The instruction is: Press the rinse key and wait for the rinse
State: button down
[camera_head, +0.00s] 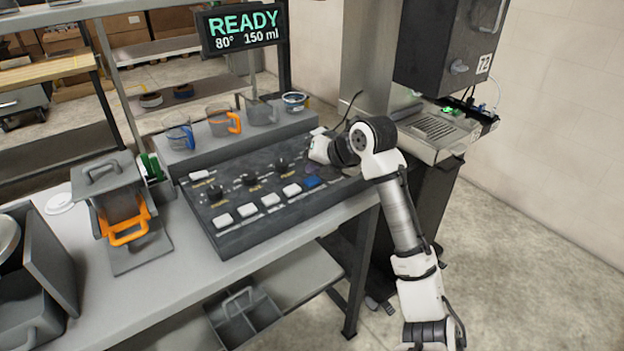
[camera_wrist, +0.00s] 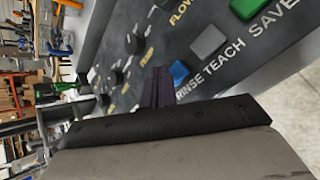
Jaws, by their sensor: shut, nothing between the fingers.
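The rinse key is a blue key (camera_head: 312,182) near the front right of the dark sloped control panel (camera_head: 240,232). In the wrist view the blue key (camera_wrist: 179,72) sits above the word RINSE. My gripper (camera_wrist: 158,70) shows there as two dark fingers shut together with nothing between them. Their tips are just left of the blue key; I cannot tell whether they touch the panel. In the head view my gripper (camera_head: 312,169) points down just behind the blue key, its fingers dark and hard to make out. The display (camera_head: 242,28) reads READY, 80°, 150 ml.
White keys (camera_head: 270,200) and black knobs (camera_head: 215,193) share the panel. Grey (camera_wrist: 208,41) and green (camera_wrist: 248,8) keys lie beyond the rinse key. Several jugs (camera_head: 222,120) stand on the ledge behind. A dispenser (camera_head: 448,45) with a drip tray (camera_head: 437,128) stands at right.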

aim_at(315, 182)
jog(key=shift+f, duration=0.1)
dwell(0.7)
jog(key=shift+f+b, duration=0.35)
jog(key=shift+b, duration=0.25)
jog(key=shift+f+b, duration=0.5)
dwell(0.5)
jog(key=shift+r, duration=0.1)
jog(key=shift+r+p, duration=0.45)
jog(key=shift+r, duration=0.4)
jog(key=shift+r+p, duration=1.4)
jog(key=shift+r, duration=1.15)
